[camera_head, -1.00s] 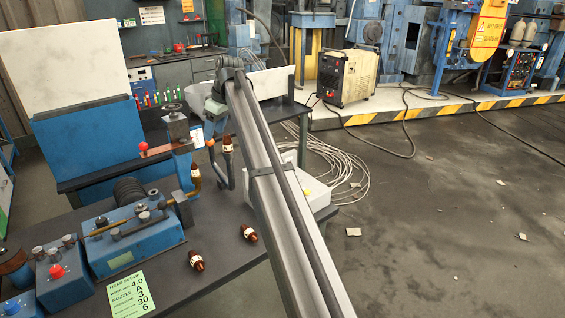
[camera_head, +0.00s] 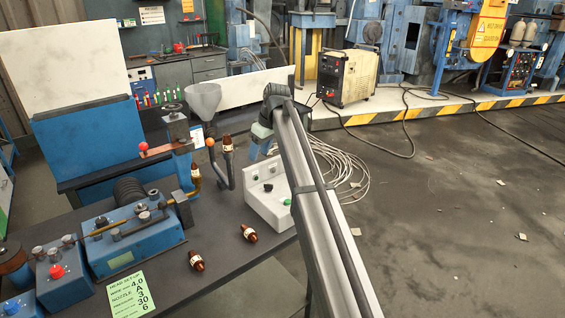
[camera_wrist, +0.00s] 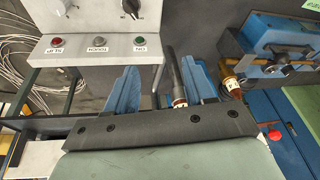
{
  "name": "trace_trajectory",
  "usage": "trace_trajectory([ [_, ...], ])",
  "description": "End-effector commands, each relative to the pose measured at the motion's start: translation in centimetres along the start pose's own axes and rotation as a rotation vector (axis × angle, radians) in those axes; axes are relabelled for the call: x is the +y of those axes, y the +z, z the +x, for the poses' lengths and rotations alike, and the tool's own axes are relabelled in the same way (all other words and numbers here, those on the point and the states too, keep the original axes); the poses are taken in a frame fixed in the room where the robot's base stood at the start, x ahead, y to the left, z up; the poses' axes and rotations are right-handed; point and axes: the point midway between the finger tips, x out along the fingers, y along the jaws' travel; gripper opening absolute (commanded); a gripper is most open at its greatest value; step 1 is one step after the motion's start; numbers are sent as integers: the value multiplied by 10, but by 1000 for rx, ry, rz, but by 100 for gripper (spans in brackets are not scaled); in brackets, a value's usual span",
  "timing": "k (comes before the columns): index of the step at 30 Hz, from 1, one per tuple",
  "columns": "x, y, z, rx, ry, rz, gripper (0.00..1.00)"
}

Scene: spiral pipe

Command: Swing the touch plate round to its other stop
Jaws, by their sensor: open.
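A reddish flat bar with a red ball (camera_head: 143,147) at its left end, which looks like the touch plate, reaches left from the blue post (camera_head: 181,160) in the head view. Its ball end points away from the funnel. My gripper (camera_wrist: 158,75) is open and empty, its two blue fingers apart in the wrist view. In the head view my gripper's bluish end (camera_head: 262,133) is right of the bar and clear of it, above the far side of the white control box (camera_head: 268,200). The bar's joint at the post is too small to read.
A grey funnel (camera_head: 203,100) on a dark bent pipe (camera_head: 221,182) stands between the post and my gripper. The control box shows a TOUCH lamp (camera_wrist: 98,41). Open floor lies to the right.

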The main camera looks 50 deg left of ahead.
Motion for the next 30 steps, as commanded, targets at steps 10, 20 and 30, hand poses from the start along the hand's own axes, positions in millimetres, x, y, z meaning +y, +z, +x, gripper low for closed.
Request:
trace_trajectory([
  [10, 27, 48, 12, -9, 17, 77, 54],
  [20, 39, 70, 17, -13, 25, 115, 54],
  [30, 41, 72, 18, -13, 26, 120, 54],
])
